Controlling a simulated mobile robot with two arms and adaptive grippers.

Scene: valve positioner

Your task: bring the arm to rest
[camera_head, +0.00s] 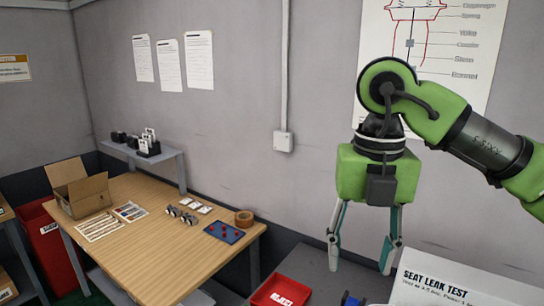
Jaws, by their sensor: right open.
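My right arm (487,145) is green with a dark grey band and comes in from the right edge in the head view. Its gripper (360,267) hangs straight down from the wrist, in front of the grey wall. The two slim fingers stand apart, with nothing visible between them. The fingertips show in front of a dark grey bench top (322,281); how high above it they are I cannot tell. My left gripper is not in view.
A red bin (281,290) and a white "SEAT LEAK TEST" sign (440,286) flank the gripper below. A wooden table (150,240) at left holds an open cardboard box (88,196), tape roll (244,218) and blue mat (224,232). A diagram poster (470,75) hangs behind the arm.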

